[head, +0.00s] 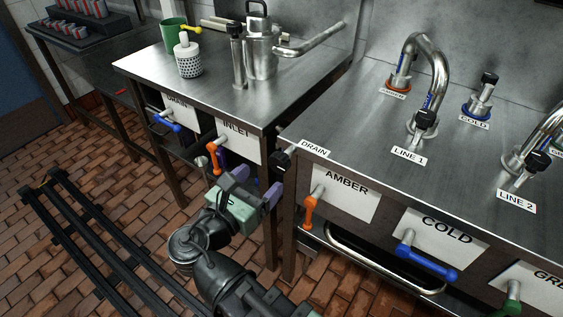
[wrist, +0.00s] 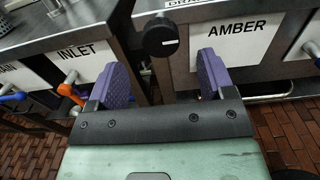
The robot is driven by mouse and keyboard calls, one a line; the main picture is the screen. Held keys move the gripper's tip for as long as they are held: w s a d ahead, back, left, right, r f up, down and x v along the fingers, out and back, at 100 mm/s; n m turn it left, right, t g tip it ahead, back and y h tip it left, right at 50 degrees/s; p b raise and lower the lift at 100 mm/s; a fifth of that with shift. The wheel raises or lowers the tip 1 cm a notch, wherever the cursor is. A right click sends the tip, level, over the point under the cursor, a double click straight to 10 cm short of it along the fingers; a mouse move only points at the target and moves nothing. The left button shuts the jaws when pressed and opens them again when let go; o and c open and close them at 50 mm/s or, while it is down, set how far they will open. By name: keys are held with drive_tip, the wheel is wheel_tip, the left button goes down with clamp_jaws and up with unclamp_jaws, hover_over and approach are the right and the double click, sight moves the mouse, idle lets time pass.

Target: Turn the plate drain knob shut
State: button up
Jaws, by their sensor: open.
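A round black knob (head: 281,162) sticks out from the left end of the right-hand bench, beside a DRAIN label (head: 314,148). In the wrist view the knob (wrist: 160,37) faces me, with a short white mark running roughly sideways on the right of its face. My gripper (head: 245,176) is in front of the benches, near the gap between them. Its purple fingers are open and empty in the wrist view (wrist: 162,72). The knob appears beyond and between the fingertips, apart from them.
An orange INLET lever (head: 214,158) and a blue lever (head: 167,124) under another DRAIN label are at left. An orange AMBER lever (head: 309,211), a blue COLD lever (head: 428,263) and a rail (head: 370,262) are at right.

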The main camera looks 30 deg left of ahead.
sight(276, 164)
drive_tip(key=w, duration=0.7)
drive_tip(key=shift+w+d, duration=0.2)
drive_tip(key=shift+w, duration=0.1)
drive_tip(key=shift+c, duration=0.3)
